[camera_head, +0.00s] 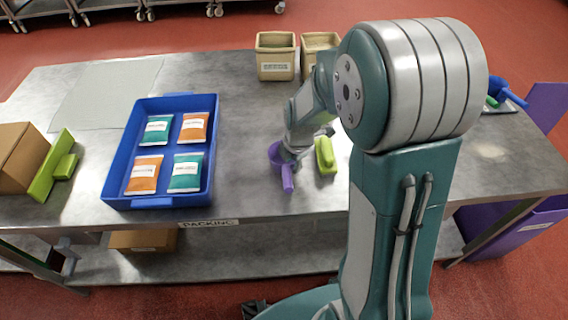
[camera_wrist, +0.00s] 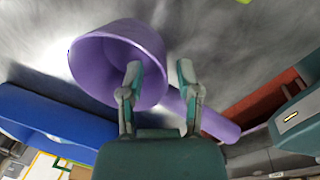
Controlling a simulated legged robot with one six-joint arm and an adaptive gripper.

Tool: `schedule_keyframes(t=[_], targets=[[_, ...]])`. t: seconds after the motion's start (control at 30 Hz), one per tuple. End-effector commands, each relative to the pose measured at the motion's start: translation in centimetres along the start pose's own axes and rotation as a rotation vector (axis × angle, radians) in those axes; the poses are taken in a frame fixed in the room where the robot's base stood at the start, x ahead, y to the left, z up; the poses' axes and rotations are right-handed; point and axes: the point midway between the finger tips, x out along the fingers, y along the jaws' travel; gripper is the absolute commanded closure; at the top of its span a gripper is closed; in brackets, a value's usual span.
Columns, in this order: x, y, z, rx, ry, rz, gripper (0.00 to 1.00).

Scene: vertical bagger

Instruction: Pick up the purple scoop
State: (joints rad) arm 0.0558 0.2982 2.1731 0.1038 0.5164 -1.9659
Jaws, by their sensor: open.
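The purple scoop (camera_head: 287,178) lies on the steel table near its front edge, its handle toward me. My gripper (camera_head: 291,154) is low over it and partly covers the bowl. In the wrist view the scoop's bowl (camera_wrist: 97,62) opens to the left and its handle runs to the lower right. There my gripper (camera_wrist: 158,72) is open. Its left finger overlaps the bowl and its right finger is near the start of the handle. I cannot tell whether either finger touches the scoop.
A lime-green tool (camera_head: 325,155) lies close to the scoop's right. A blue tray (camera_head: 209,185) with several orange and teal packets is to the left. Two beige bins (camera_head: 276,64) stand behind. A lime-green tool (camera_head: 45,172) and a cardboard box (camera_head: 20,158) are at far left.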

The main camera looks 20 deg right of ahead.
Motion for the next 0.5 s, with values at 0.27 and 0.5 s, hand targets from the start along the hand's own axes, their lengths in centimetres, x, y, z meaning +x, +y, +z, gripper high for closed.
schedule_keyframes(t=[0.27, 0.5], targets=[[1.28, 0.01, -0.11, 0.000, -0.002, 0.001, 0.56], [1.29, 0.01, -0.09, 0.000, -0.002, 0.000, 1.00]])
